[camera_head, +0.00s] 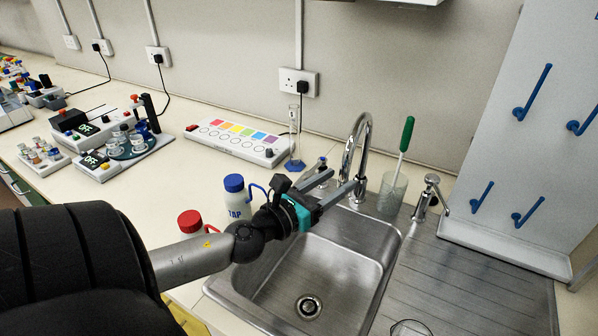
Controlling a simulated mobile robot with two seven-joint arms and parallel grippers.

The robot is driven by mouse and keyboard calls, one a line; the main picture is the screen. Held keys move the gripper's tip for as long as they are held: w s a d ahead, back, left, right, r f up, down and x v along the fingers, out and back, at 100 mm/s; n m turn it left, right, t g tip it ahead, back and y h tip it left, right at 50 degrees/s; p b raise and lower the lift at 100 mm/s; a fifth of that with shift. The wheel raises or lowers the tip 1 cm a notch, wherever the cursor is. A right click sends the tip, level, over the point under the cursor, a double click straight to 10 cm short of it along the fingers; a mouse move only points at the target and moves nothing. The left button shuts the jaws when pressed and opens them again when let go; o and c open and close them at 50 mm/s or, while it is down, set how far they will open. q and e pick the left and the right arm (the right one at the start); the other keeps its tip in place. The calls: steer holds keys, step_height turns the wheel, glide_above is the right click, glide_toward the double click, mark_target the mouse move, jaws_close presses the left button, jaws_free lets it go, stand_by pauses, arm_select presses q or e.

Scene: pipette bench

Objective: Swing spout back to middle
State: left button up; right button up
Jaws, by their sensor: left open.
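The chrome gooseneck spout (357,133) rises at the back edge of the sink (330,262). Its arch shows clearly, but its lower part is partly hidden by my left gripper (343,178). That gripper comes in from the left over the sink's back left corner. Its two fingers are apart, with their tips close to the lower spout. I cannot tell whether they touch it, and nothing shows held between them. My right gripper is not in view.
A beaker with a green-handled brush (403,142) stands right of the spout, beside a chrome tap (432,190). A blue-capped TAP bottle (236,200) and a red-capped bottle (190,222) stand near my left arm. A ribbed drainer (470,285) lies right of the basin, mostly bare.

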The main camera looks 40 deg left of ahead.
arm_select(q)
steer(key=s+b, duration=0.3)
steer(key=s, duration=0.6)
steer(key=shift+s+a, duration=0.25)
stand_by(0.4)
